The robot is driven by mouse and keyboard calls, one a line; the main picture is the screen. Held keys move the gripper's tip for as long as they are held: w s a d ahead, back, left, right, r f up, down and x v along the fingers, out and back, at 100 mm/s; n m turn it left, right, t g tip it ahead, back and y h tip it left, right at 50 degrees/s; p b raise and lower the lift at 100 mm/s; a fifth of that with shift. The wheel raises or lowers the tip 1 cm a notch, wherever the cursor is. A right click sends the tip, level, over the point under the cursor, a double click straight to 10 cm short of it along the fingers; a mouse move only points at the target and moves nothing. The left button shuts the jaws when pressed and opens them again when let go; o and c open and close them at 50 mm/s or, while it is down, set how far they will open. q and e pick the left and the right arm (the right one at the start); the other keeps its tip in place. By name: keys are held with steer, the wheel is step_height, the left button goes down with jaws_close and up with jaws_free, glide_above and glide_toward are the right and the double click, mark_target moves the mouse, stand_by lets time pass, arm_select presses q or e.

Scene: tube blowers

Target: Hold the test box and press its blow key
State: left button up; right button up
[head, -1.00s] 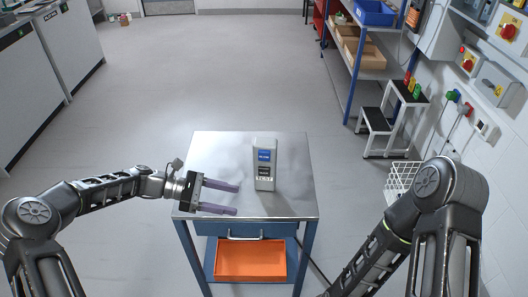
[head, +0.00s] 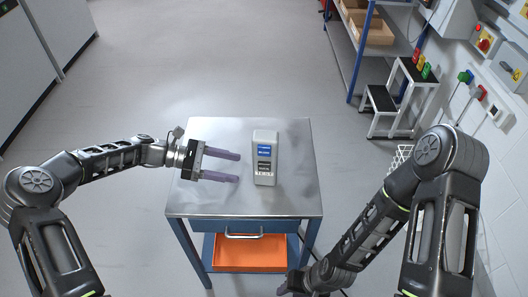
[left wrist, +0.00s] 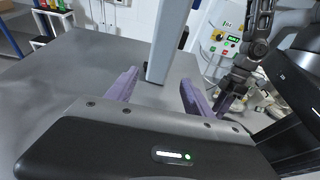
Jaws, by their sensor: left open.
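The test box (head: 265,157) is a pale upright block on the metal table (head: 210,205). A blue panel and small dark keys with lettering show on it; the lettering is too small to read. My left gripper (head: 239,168) is open, its two purple fingers pointing at the box's left side, just short of it. In the left wrist view, the box (left wrist: 167,40) stands beyond and between the spread fingertips. My right gripper (head: 286,289) is low at the table's front, cut off by the frame edge, and its jaws are not clear.
An orange tray (head: 250,252) sits on the table's lower shelf, below a drawer. A black-and-white step stool (head: 400,98) and a shelf rack (head: 375,45) stand to the right, by a wall with switch boxes. The tabletop around the box is clear.

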mark_target(261, 173)
arm_select(q)
steer(key=b+x, duration=0.1)
steer(key=x, duration=0.8)
steer(key=shift+d+f+b, duration=0.1)
steer(key=shift+d+b, duration=0.1)
steer(key=shift+b, duration=0.1)
arm_select(e)
steer(key=shift+f, duration=0.85)
arm_select(q)
steer(key=shift+c, duration=0.2)
jaws_close()
arm_select(e)
steer(key=shift+c, duration=0.5)
jaws_close()
stand_by(1.6)
